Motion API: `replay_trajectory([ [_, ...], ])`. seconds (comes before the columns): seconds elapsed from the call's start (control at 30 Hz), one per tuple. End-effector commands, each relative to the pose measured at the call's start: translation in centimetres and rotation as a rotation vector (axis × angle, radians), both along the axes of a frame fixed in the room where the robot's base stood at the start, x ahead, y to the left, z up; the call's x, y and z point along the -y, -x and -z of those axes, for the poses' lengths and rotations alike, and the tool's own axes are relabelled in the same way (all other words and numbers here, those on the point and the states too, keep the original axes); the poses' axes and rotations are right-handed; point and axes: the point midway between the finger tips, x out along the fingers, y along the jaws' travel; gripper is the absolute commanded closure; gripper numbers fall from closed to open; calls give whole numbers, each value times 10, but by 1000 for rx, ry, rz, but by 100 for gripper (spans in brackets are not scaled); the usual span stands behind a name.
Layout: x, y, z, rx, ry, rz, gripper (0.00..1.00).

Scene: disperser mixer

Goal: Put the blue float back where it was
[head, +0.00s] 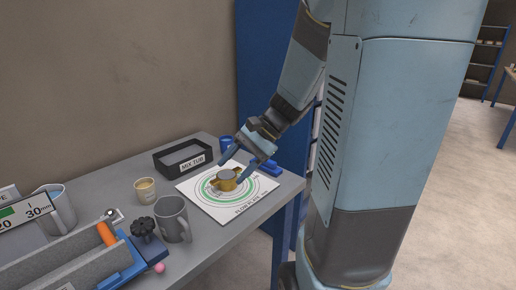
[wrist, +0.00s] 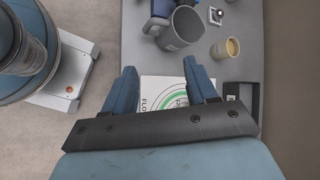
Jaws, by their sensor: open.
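My gripper (head: 246,158) is open, its two blue fingers pointing down above the white sheet with green rings (head: 237,211). In the wrist view the open fingers of my gripper (wrist: 160,66) have nothing visible between them but part of the sheet (wrist: 152,92). A yellow-brown piece with a grey top (head: 227,181) stands on the rings, below my gripper in the head view. A small blue cylinder (head: 226,143) stands behind the sheet, and a low blue piece (head: 269,167) lies by its right corner. I cannot tell which of these blue things is the float.
A black tray labelled MIX TUB (head: 183,158) stands at the back. A grey mug (head: 173,219), a cream cup (head: 145,190) and a blue-based device with a black knob (head: 143,228) stand left of the sheet. The table's right edge is close to the sheet.

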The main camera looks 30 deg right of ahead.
Motion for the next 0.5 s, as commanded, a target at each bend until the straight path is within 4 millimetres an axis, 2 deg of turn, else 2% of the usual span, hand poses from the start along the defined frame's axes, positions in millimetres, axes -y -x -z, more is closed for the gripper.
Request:
replay_trajectory([
  [0.2, -10, 36, -20, 149, 260, -207, 43],
  [0.5, -4, 74, -51, 388, 612, -449, 43],
])
